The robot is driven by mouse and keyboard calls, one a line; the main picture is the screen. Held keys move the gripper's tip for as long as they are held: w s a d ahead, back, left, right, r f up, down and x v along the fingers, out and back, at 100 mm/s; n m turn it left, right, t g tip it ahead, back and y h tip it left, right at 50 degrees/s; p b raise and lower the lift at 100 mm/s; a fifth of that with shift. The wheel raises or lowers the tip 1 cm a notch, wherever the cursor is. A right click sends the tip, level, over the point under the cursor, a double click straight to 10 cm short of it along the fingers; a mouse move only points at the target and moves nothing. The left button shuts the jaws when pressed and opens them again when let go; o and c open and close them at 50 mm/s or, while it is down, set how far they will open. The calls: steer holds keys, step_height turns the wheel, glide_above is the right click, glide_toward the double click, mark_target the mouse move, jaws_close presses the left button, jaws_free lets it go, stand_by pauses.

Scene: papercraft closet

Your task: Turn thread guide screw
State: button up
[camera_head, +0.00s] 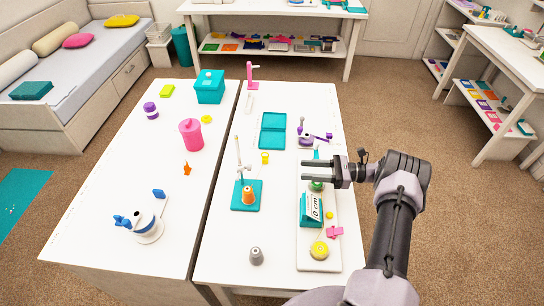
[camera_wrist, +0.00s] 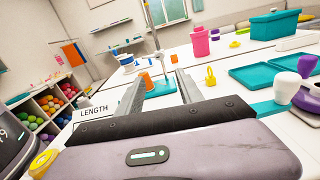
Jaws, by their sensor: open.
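My gripper (camera_head: 306,171) is open and empty, pointing left above the right-hand white table. In the wrist view its grey fingers (camera_wrist: 162,78) stand apart, with the thread stand beyond them. The thread stand has a teal base (camera_head: 236,204), an orange cone (camera_head: 249,196) and an upright pale post (camera_head: 238,157). A teal device marked "10 cm" (camera_head: 308,222) is below my gripper. I cannot tell which piece is the thread guide screw.
A white board (camera_head: 309,263) carries the teal device and a yellow spool (camera_head: 319,249). Teal trays (camera_head: 272,124), a purple-handled tool (camera_head: 306,138) and a grey cone (camera_head: 256,256) are also on this table. Clear tabletop lies between the thread stand and the teal device.

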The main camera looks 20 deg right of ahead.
mark_target(248, 167)
steer(key=x, duration=1.7)
steer(key=shift+w+a+b, duration=0.1)
steer(key=shift+a+b, duration=0.1)
steer(key=shift+b, duration=0.2)
jaws_close()
